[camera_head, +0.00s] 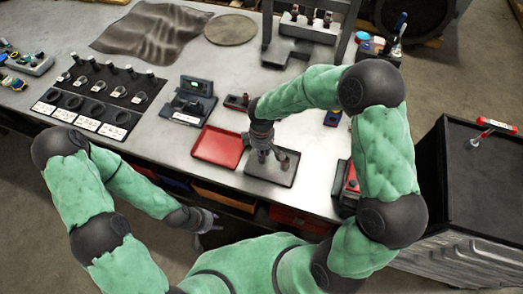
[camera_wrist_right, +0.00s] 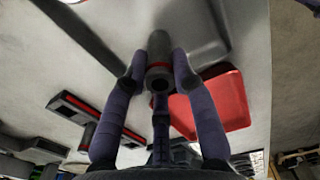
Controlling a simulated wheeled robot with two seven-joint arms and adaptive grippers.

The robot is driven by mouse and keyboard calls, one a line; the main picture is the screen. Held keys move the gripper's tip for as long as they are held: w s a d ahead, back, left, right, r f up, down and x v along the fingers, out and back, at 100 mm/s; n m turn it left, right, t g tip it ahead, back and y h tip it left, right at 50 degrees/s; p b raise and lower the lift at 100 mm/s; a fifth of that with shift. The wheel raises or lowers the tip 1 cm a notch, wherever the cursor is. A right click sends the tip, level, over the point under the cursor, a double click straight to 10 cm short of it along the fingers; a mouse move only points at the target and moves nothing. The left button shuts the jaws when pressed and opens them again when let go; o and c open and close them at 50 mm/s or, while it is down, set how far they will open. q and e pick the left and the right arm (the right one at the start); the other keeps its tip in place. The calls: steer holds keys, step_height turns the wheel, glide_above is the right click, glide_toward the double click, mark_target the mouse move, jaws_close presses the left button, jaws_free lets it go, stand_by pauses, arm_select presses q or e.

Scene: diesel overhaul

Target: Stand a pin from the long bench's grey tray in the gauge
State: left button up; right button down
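My right gripper (camera_head: 268,157) points down over the grey tray (camera_head: 257,168) near the bench's front edge. In the right wrist view, a dark pin with a red band (camera_wrist_right: 160,64) lies between the fingertips of my right gripper (camera_wrist_right: 159,60), one finger on each side. I cannot tell whether the fingers press on it. The grey tray (camera_wrist_right: 195,25) is behind the pin there. A dark device with a small screen (camera_head: 193,98), seemingly the gauge, stands on the bench left of the trays. My left gripper (camera_head: 204,226) is open and empty, low in front of the bench.
A red tray (camera_head: 218,147) lies left of the grey tray. A small dark block with red (camera_head: 237,102) sits behind it. A board of dark rings and labels (camera_head: 95,98) is at the left. A black-topped cabinet (camera_head: 470,175) stands right of the bench.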

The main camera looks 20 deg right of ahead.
steer(key=shift+r, duration=0.15)
steer(key=shift+r+p, duration=2.05)
steer(key=shift+r, duration=0.55)
